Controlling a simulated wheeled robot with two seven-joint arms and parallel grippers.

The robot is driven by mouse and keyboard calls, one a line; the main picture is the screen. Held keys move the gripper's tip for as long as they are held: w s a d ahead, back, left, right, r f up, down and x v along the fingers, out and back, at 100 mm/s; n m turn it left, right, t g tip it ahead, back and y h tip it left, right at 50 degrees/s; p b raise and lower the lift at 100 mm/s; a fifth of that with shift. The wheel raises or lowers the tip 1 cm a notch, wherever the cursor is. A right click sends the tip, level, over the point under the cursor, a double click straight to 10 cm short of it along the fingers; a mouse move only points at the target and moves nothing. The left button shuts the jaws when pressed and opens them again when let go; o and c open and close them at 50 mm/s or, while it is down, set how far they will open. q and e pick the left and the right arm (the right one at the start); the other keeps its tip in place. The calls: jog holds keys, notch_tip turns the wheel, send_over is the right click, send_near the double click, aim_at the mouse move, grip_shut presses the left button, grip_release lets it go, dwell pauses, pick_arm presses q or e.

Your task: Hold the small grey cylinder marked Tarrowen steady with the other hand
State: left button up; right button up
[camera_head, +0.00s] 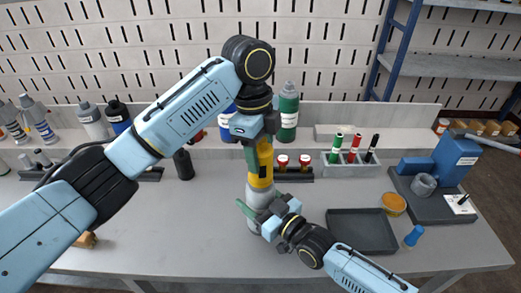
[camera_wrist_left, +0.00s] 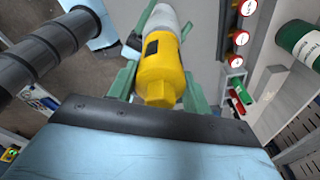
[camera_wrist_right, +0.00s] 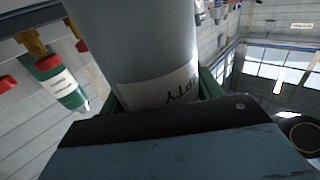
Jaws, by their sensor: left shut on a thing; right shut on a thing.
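A small grey cylinder (camera_head: 257,194) stands upright above the bench in the head view. In the right wrist view it (camera_wrist_right: 140,45) carries a white label with dark letters, partly hidden; I cannot read Tarrowen. My right gripper (camera_head: 258,214) is shut around its lower part. A yellow piece (camera_head: 261,160) with a dark patch sits in line on top of the cylinder, apparently touching it. My left gripper (camera_head: 259,143) is shut on this yellow piece from above. The left wrist view shows the yellow piece (camera_wrist_left: 163,72) between green fingers, with the cylinder's pale end beyond.
A dark tray (camera_head: 362,232) and a blue-capped item (camera_head: 413,236) are to the right. A blue device (camera_head: 455,158) stands on a dark base farther right. Red-topped small cylinders (camera_head: 304,161), a marker rack (camera_head: 350,169) and a green bottle (camera_head: 288,112) are behind. The bench's left front is mostly clear.

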pick_arm(q)
jog(key=n, duration=0.5)
jog(key=shift+t, duration=0.3)
jog(key=shift+n, duration=0.3)
jog(key=n, duration=0.5)
jog(key=shift+n+t, duration=0.4)
jog(key=n, duration=0.6)
jog(key=shift+y, duration=0.3)
jog(key=n, duration=0.6)
jog(key=shift+t+y, duration=0.3)
